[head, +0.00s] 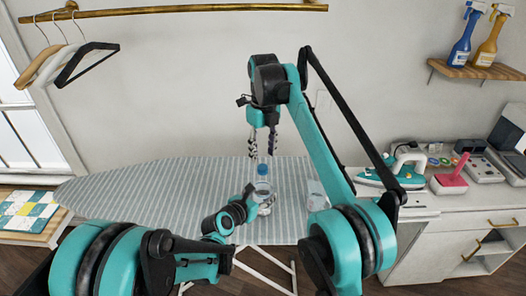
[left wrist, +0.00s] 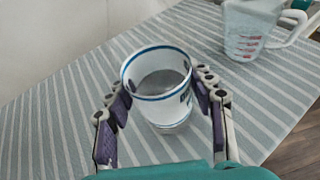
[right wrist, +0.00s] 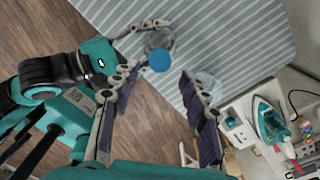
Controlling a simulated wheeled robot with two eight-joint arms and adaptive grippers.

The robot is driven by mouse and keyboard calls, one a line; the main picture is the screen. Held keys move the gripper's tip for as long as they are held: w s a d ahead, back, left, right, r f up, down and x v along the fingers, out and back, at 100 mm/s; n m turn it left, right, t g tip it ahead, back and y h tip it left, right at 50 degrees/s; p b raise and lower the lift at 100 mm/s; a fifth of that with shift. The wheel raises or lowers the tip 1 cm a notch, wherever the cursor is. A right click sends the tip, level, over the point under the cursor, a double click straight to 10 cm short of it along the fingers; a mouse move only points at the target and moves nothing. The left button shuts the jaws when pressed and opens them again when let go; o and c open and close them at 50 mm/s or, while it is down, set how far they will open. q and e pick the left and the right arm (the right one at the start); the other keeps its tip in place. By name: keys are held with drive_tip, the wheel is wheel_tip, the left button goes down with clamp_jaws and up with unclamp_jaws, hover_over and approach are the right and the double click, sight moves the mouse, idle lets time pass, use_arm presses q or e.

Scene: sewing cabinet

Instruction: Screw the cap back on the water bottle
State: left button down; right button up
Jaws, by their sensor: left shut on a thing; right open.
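The water bottle (head: 263,187) stands upright on the striped ironing board, its blue cap (head: 262,169) at its top. I cannot tell whether the cap is threaded on. My left gripper (head: 264,203) is shut around the bottle body. In the left wrist view the white, blue-edged bottle body (left wrist: 158,103) is between the fingers; the cap does not show there. My right gripper (head: 262,160) points down, open and empty, just above the cap. In the right wrist view the blue cap (right wrist: 160,61) lies between the spread fingertips, apart from both.
A clear measuring cup (head: 317,196) with red marks stands right of the bottle on the ironing board (head: 130,195). An iron (head: 405,174) and a pink item (head: 452,180) are on the cabinet at the right. The board's left part is clear.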

drive_tip(key=n, duration=0.5)
drive_tip(key=shift+r+n, duration=0.3)
drive_tip(key=n, duration=0.4)
drive_tip(key=shift+r+n, duration=0.2)
drive_tip(key=shift+n, duration=0.2)
drive_tip(key=n, duration=0.4)
drive_tip(key=shift+r, duration=0.2)
drive_tip(key=n, duration=0.5)
drive_tip(key=shift+w+r, duration=0.1)
drive_tip(key=shift+r, duration=0.1)
drive_tip(key=n, duration=0.5)
drive_tip(key=shift+r, duration=0.2)
drive_tip(key=n, duration=0.4)
drive_tip(key=shift+r+n, duration=0.2)
drive_tip(key=shift+n, duration=0.1)
drive_tip(key=n, duration=0.4)
drive_tip(key=shift+r, duration=0.15)
drive_tip(key=n, duration=0.4)
drive_tip(key=shift+r, duration=0.2)
drive_tip(key=shift+f, duration=0.1)
